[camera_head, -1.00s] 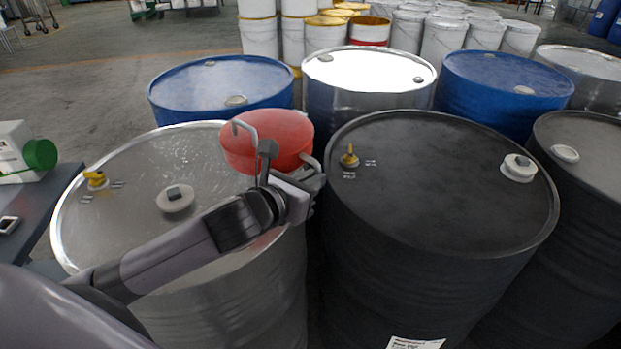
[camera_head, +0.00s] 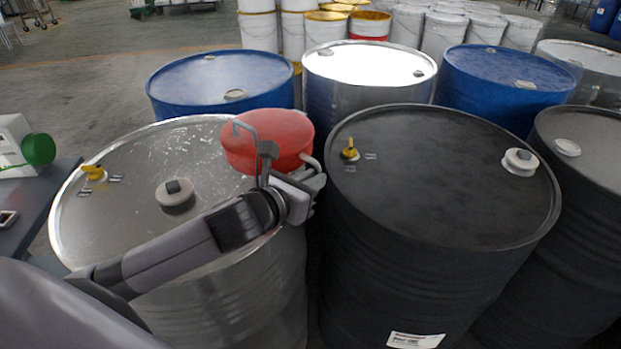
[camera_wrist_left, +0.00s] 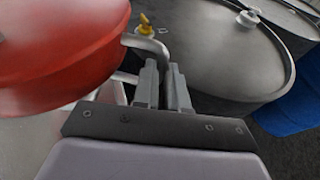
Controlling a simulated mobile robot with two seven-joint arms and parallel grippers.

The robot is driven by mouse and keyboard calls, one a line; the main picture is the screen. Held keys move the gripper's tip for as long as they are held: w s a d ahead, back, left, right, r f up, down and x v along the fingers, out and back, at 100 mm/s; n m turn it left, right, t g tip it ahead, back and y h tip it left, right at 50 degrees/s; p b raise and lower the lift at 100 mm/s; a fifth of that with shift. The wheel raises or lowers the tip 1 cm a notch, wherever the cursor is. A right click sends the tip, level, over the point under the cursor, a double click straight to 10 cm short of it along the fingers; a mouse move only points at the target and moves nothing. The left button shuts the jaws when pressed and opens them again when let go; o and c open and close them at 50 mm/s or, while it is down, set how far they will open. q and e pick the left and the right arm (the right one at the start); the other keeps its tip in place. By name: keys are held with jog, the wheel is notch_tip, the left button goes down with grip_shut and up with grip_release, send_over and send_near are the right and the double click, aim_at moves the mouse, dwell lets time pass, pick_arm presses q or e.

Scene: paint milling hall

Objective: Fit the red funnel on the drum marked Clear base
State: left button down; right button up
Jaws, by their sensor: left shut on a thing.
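The red funnel (camera_head: 268,140) hangs over the right rim of the front left steel drum (camera_head: 130,215), left of the dark drum (camera_head: 440,180). My left gripper (camera_head: 312,180) is shut on the funnel's grey side handle. The wrist view also shows the red funnel (camera_wrist_left: 60,45) at left and the closed fingers of my left gripper (camera_wrist_left: 163,85) at its bent handle. The funnel's underside is hidden. The dark drum has a white label (camera_head: 415,340), too small to read, so I cannot tell which drum is Clear base. My right gripper is out of view.
The steel drum has a yellow tap fitting (camera_head: 94,173) and a pale bung (camera_head: 174,192). The dark drum has a yellow fitting (camera_head: 349,150) and a white bung (camera_head: 520,161). Blue drums (camera_head: 222,80) stand behind. A bench (camera_head: 45,195) is at left.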

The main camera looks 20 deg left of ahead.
pick_arm(q)
jog(key=shift+f, duration=0.1)
jog(key=c, duration=1.2)
grip_release()
jog(key=shift+o, duration=0.5)
jog(key=shift+f, duration=0.15)
jog(key=shift+s, duration=0.1)
jog(key=v, duration=0.7)
jog(key=shift+p+v, duration=0.3)
jog(key=shift+v, duration=2.25)
